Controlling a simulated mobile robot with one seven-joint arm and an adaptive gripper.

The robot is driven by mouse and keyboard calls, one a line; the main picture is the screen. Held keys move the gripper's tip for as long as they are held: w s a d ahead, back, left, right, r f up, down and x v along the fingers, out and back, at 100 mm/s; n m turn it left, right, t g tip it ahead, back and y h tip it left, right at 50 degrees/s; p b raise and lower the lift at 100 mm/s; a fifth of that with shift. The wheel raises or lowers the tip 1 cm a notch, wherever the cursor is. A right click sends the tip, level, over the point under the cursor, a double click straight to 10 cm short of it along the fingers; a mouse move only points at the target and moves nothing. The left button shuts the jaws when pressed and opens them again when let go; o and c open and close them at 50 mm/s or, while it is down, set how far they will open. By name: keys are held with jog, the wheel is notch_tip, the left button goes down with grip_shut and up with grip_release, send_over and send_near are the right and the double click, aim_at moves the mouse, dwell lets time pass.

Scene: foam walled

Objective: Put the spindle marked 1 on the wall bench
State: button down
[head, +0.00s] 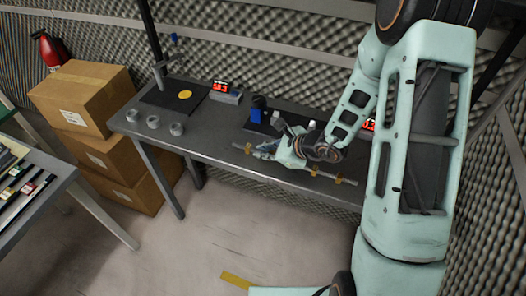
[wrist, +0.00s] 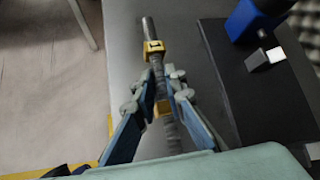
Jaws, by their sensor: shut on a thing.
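A grey spindle (wrist: 148,28) with yellow collars passes between the fingers of my gripper (wrist: 160,95) in the wrist view. The fingers are shut on it near a yellow collar. In the head view my gripper (head: 264,153) is low at the front edge of the grey wall bench (head: 205,140). The spindle's left end (head: 238,146) sticks out beyond the fingers. A rod with yellow collars (head: 326,175) also shows to the right of my gripper; my gripper hides whether it is the same piece. I cannot tell whether the spindle touches the bench.
Behind my gripper are a black mat with a blue device (head: 257,108) and a pale block (wrist: 275,54). Several small grey cylinders (head: 153,121) stand at the bench's left end. Red-lit displays (head: 221,87) are at the back. Cardboard boxes (head: 85,95) and another table (head: 40,205) are left.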

jog(key=shift+f+b, duration=0.3)
jog(key=shift+b, duration=0.15)
jog(key=shift+s, duration=0.1)
jog(key=c, duration=2)
grip_release()
jog(key=shift+f, duration=0.15)
jog(key=shift+o, duration=0.2)
jog(key=shift+d, duration=0.15)
jog(key=shift+r+p, duration=0.65)
jog(key=shift+p, duration=0.25)
jog(key=v, duration=1.2)
jog(key=shift+r+p, duration=0.15)
jog(key=shift+p, duration=0.3)
